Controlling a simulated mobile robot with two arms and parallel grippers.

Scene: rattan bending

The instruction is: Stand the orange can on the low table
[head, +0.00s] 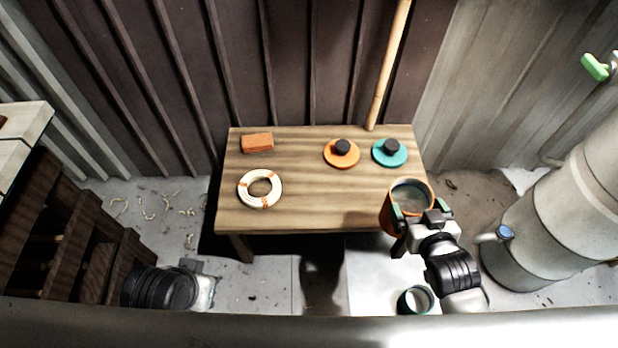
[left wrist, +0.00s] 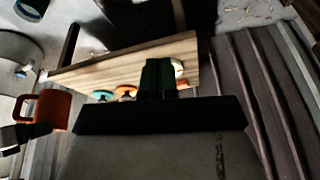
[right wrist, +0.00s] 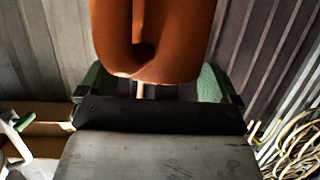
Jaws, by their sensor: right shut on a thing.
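The orange can (head: 386,215) is held by my right gripper (head: 413,213) at the low table's front right corner, its open mouth facing up. In the right wrist view the can (right wrist: 165,40) fills the space between the two green fingers (right wrist: 147,85). The left wrist view also shows the can (left wrist: 50,108), near the table's end. I cannot tell whether it touches the table. The low wooden table (head: 300,180) stands against the dark wall. My left gripper (head: 203,285) is low in front of the table; its fingers (left wrist: 158,78) look closed together and empty.
On the table are an orange brick (head: 257,143), a white ring (head: 245,190), an orange lid (head: 341,159) and a teal lid (head: 377,156). A pole (head: 390,65) leans behind. A teal can (head: 403,301) is on the floor; a metal tank (head: 560,200) stands right. The table's front middle is clear.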

